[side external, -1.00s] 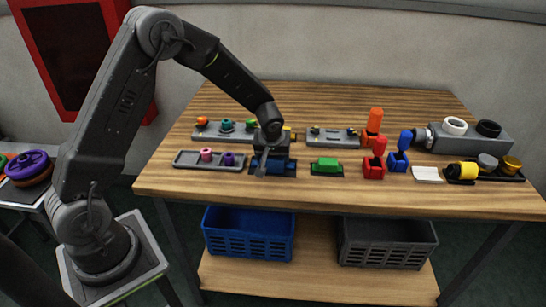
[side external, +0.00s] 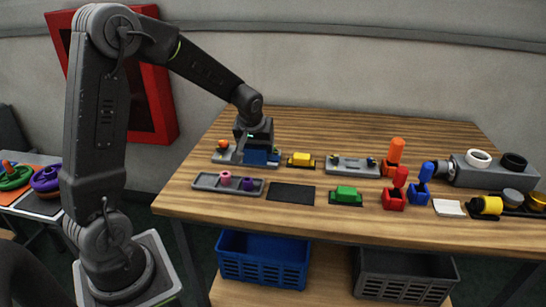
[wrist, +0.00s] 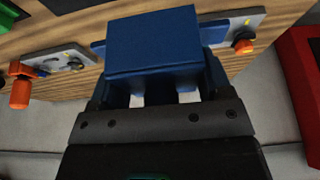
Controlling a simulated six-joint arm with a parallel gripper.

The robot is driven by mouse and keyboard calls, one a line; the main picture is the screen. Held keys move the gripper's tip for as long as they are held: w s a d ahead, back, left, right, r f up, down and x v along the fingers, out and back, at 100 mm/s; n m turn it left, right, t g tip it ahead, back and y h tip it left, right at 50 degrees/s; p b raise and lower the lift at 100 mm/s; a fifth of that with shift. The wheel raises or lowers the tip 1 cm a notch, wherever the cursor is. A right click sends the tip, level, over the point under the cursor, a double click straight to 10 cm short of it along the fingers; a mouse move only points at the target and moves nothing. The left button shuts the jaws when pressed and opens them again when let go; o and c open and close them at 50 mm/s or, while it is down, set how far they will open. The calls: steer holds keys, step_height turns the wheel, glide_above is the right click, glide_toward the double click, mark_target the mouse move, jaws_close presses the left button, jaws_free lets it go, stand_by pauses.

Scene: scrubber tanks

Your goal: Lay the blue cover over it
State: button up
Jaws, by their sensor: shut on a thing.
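The blue cover (side external: 258,156) is a boxy lid with a flat top, held in my gripper (side external: 257,144). In the wrist view the cover (wrist: 155,42) fills the upper middle, with my gripper (wrist: 158,95) shut on its near side. The cover is at the grey plate (side external: 232,158) in the back left row and hides the plate's middle. An orange knob (side external: 223,145) shows on the plate's left end; in the wrist view this knob (wrist: 243,46) is right of the cover. I cannot tell whether the cover touches the plate.
A bare black mat (side external: 291,192) lies in front. A grey tray (side external: 205,182) with pink and purple pegs is left of it. A yellow block (side external: 301,159) and another grey plate (side external: 352,165) stand to the right. A green block (side external: 346,192) sits nearer the front edge.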

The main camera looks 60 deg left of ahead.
steer(key=w+a, duration=0.1)
steer(key=a, duration=0.4)
steer(key=w+a, duration=0.2)
steer(key=a, duration=0.3)
steer(key=w+a, duration=0.2)
steer(key=a, duration=0.2)
steer(key=shift+a+r, duration=0.2)
steer(key=shift+a, duration=0.2)
steer(key=shift+a+f, duration=0.15)
steer(key=shift+a, duration=0.05)
steer(key=shift+f, duration=2.85)
steer(key=shift+f, duration=0.35)
steer(key=shift+f, duration=0.3)
steer(key=shift+f, duration=0.75)
steer(key=o, duration=1)
